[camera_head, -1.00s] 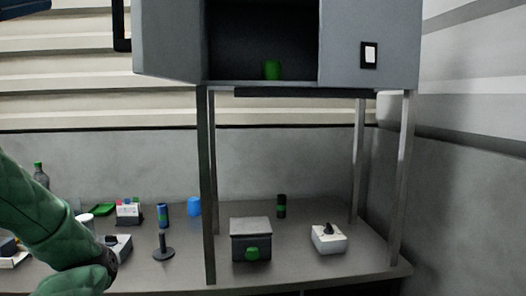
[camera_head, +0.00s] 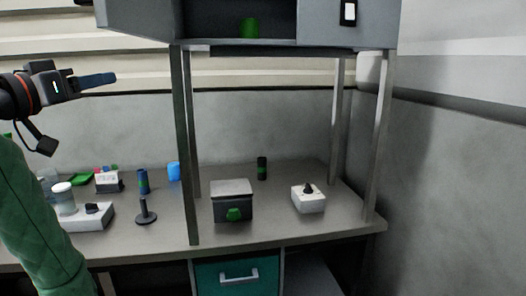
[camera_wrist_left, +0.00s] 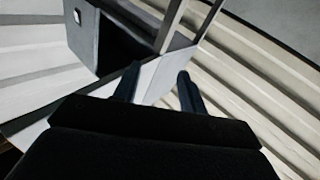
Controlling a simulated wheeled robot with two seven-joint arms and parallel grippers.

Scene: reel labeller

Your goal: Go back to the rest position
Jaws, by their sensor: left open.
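My left gripper (camera_head: 95,82) is raised at the upper left of the head view, in front of the slatted wall and above the table. Its blue fingers point right, and it is empty. In the left wrist view the two fingers (camera_wrist_left: 158,88) stand apart with nothing between them. Beyond them the grey cabinet (camera_wrist_left: 95,35) shows tilted, with its dark opening. My green-sleeved left arm covers the left part of the table in the head view. My right gripper is not in view.
The grey table (camera_head: 290,228) carries a grey box with a green knob (camera_head: 232,203), a white box with a black knob (camera_head: 308,198), a dark stand (camera_head: 146,212) and bottles. The cabinet (camera_head: 345,30) stands on legs above it, holding a green reel-like item (camera_head: 250,28). A teal drawer (camera_head: 238,275) is below.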

